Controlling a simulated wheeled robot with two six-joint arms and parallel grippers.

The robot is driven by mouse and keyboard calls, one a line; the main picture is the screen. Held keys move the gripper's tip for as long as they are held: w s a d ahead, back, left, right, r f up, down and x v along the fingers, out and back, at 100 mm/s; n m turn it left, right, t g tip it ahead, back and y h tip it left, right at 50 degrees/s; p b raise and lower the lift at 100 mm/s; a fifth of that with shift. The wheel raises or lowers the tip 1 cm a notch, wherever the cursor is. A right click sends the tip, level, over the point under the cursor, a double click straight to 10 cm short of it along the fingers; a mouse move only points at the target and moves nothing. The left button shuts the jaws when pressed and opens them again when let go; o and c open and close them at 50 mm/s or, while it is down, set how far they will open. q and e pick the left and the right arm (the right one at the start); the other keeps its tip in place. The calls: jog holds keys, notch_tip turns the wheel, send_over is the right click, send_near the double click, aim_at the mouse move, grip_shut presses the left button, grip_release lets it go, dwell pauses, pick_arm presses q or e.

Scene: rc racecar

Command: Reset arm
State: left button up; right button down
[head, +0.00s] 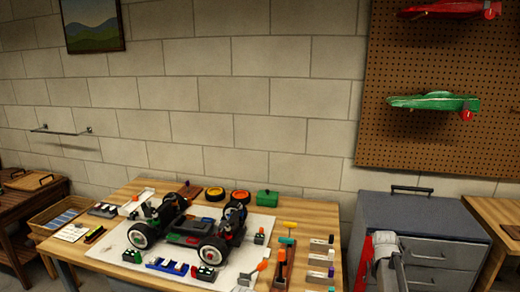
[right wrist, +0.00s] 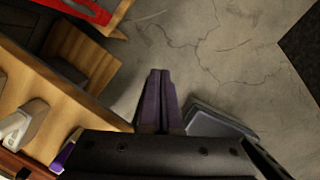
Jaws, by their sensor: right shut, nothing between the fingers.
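My right gripper shows in the right wrist view (right wrist: 158,75). Its dark purple fingers are closed together with nothing between them, and they point over the cracked grey floor. It is clear of the wooden bench, whose edge runs along the left of that view. I cannot make out the right gripper's fingers in the head view. My left gripper is not in view. The RC car (head: 195,228), with black tyres and white hubs, stands on a white mat (head: 120,250) on the wooden workbench (head: 330,232).
Several small parts and tools lie around the car, including a green box (head: 267,198) and a yellow ring (head: 215,194). A grey drawer cabinet (head: 430,225) stands right of the bench. Floor below the right gripper is open.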

jog(key=s+a+r+m+p, duration=0.1)
jog(key=s+a+m, duration=0.1)
jog(key=a, duration=0.4)
jog(key=s+a+r+m+p, duration=0.1)
jog(key=s+a+m+p, duration=0.1)
jog(key=a, duration=0.4)
jog(key=s+a+r+m+y+p, duration=0.1)
jog(key=s+a+r+m, duration=0.1)
jog(key=a, duration=0.5)
jog(key=shift+s+m, duration=0.35)
jog(key=shift+m, duration=0.55)
jog(key=s+a+r+m+p, duration=0.2)
jog(key=s+a+m, duration=0.3)
jog(key=s+a, duration=0.2)
jog(key=s+a+r+m+g+p, duration=0.1)
jog(key=s+a+r+m+p, duration=0.1)
jog(key=s+a+m, duration=0.3)
jog(key=s+a+p, duration=0.1)
jog(key=s+a, duration=0.1)
jog(key=a, duration=0.2)
jog(key=shift+s+r+m, duration=0.2)
jog(key=shift+s+m, duration=0.1)
jog(key=shift+m, duration=0.1)
